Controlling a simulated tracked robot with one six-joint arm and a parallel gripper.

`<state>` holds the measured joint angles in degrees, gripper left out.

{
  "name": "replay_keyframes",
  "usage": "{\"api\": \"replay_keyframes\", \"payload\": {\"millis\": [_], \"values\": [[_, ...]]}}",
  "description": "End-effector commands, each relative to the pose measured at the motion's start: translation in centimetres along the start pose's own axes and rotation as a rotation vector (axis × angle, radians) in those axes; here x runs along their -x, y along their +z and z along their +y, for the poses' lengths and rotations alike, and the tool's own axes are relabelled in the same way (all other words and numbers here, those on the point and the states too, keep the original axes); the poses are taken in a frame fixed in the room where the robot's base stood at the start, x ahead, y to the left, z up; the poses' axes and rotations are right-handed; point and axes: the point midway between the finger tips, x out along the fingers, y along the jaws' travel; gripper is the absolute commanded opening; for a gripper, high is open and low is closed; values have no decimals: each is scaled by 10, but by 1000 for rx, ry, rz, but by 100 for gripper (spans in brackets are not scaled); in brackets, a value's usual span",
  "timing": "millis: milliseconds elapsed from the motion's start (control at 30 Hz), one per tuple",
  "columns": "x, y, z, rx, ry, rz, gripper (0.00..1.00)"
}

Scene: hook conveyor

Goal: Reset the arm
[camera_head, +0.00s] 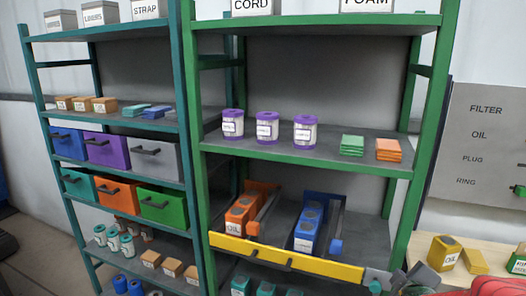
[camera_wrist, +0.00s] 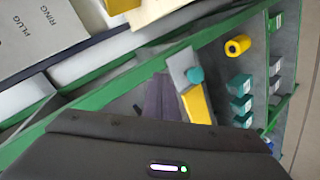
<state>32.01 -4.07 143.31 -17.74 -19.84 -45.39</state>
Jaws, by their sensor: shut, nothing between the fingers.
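My gripper (camera_wrist: 162,98) shows in the wrist view as dark fingers, shut and empty. It is close to the right end of a yellow bar (camera_wrist: 197,104); whether they touch cannot be told. That end has a grey plate (camera_wrist: 180,64) and a teal knob (camera_wrist: 195,75). In the head view, the yellow bar (camera_head: 285,258) runs across the front of the green rack's lower shelf. My gripper (camera_head: 412,277) shows there as a dark grey shape at the bottom right, partly cut off, beside the bar's right end.
The green rack (camera_head: 425,130) holds purple-lidded canisters (camera_head: 267,126) and, lower, orange (camera_head: 240,213) and blue (camera_head: 308,228) containers. A teal rack (camera_head: 75,215) with drawers stands left. At right are a table with yellow boxes (camera_head: 444,252) and a grey labelled board (camera_head: 488,140).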

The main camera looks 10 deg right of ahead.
Motion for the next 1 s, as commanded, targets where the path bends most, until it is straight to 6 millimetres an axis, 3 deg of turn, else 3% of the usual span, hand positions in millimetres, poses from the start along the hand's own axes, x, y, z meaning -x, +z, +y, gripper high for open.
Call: {"api": "replay_keyframes", "payload": {"millis": [100,500,800,1000], "values": [[21,-23,-9,-79,-48,-17,0],[107,-75,-58,-360,-240,-115,0],[191,-96,-105,-550,-404,-213,0],[246,-97,-133,-640,-507,-289,0]]}}
